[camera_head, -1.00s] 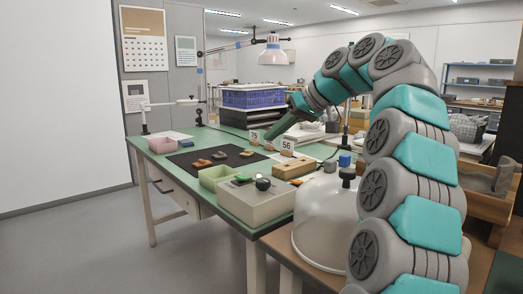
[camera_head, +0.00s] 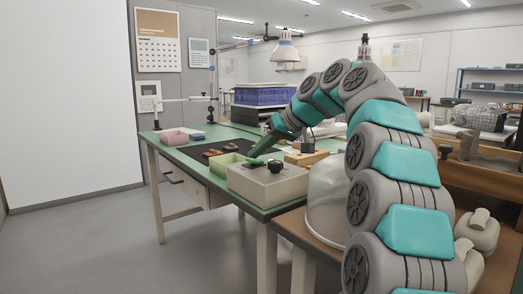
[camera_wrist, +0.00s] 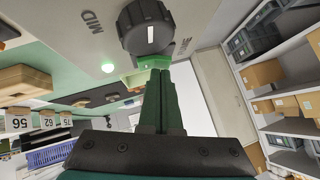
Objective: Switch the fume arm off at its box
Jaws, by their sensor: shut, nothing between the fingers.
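The pale box (camera_head: 290,186) stands on the front corner of the green bench, with a black knob (camera_head: 275,167) on top. In the wrist view the knob (camera_wrist: 145,22) is close at the top, with a white mark on it. A second label is partly hidden by the knob. My gripper (camera_wrist: 156,64) is shut and empty, its green fingertips just by the knob's edge. I cannot tell whether they touch. My gripper (camera_head: 252,155) also shows in the head view.
A clear dome (camera_head: 325,195) stands right of the box. An open green tray (camera_head: 224,164) is to its left, a wooden block (camera_head: 306,157) behind it. A blue crate (camera_head: 262,96) and a hanging lamp (camera_head: 285,50) are further back. Floor at the left is clear.

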